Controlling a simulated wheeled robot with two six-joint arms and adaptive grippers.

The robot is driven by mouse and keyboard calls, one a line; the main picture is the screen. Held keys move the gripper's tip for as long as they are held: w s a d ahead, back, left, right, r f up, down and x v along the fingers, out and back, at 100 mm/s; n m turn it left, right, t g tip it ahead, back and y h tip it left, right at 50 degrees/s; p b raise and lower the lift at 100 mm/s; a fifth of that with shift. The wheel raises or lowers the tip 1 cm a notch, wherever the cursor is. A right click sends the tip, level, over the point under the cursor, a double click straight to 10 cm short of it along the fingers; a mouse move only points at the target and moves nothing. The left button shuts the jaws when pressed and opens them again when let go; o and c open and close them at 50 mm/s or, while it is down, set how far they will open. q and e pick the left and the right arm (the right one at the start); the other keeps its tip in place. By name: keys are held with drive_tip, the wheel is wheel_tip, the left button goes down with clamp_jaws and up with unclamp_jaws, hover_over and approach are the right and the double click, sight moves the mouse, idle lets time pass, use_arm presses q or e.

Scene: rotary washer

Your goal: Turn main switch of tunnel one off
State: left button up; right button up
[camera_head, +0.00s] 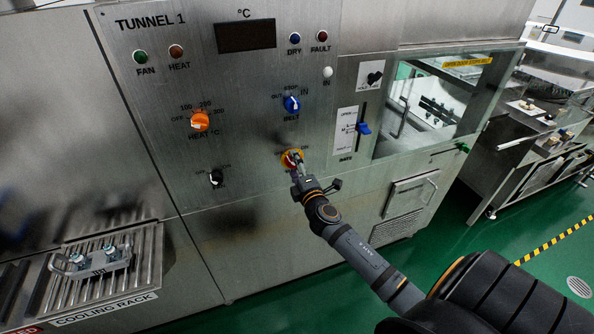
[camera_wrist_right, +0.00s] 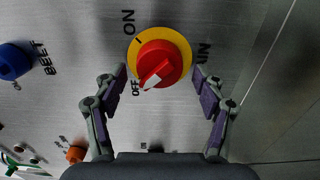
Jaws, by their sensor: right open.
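The main switch (camera_head: 291,156) is a red rotary knob on a yellow round plate, low on the steel TUNNEL 1 panel (camera_head: 225,90). In the right wrist view the red knob (camera_wrist_right: 162,62) is in plain sight, and the white mark on its handle points down-left toward the OFF label (camera_wrist_right: 136,88). The ON label (camera_wrist_right: 128,22) is at its upper left. My right gripper (camera_head: 297,168) is at the switch in the head view. In the wrist view its open fingers are spread to either side of the knob's lower part; contact cannot be told. My left gripper is out of view.
The panel also has a blue belt knob (camera_head: 291,104), an orange heat knob (camera_head: 199,121), a black knob (camera_head: 216,177) and a blue gate lever (camera_head: 363,128). A cooling rack (camera_head: 70,275) is at lower left.

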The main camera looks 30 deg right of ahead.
drive_tip(key=v, duration=1.1)
drive_tip(key=shift+s, duration=0.4)
drive_tip(key=s+d+f+m+g, duration=0.2)
drive_tip(key=s+f+m+g, duration=0.15)
drive_tip(key=f, duration=0.85)
drive_tip(key=s+d+f+m+g, duration=0.2)
drive_tip(key=s+f+g, duration=0.15)
drive_tip(key=f, duration=0.85)
drive_tip(key=s+d+f+m+g, duration=0.25)
drive_tip(key=s+f, duration=0.25)
drive_tip(key=f, duration=0.8)
drive_tip(key=s+a+f+m+g+y, duration=0.1)
drive_tip(key=s+a+f+m+g, duration=0.2)
drive_tip(key=s+a+f, duration=0.3)
drive_tip(key=s+a+f+m+g+y, duration=0.2)
drive_tip(key=s+a+f, duration=0.4)
drive_tip(key=s+f, duration=0.6)
drive_tip(key=s+m+g, duration=0.1)
drive_tip(key=s+m, duration=0.1)
drive_tip(key=s, duration=0.5)
drive_tip(key=shift+s+g+y, duration=0.3)
drive_tip(key=shift+g, duration=0.05)
drive_tip(key=shift+c, duration=0.4)
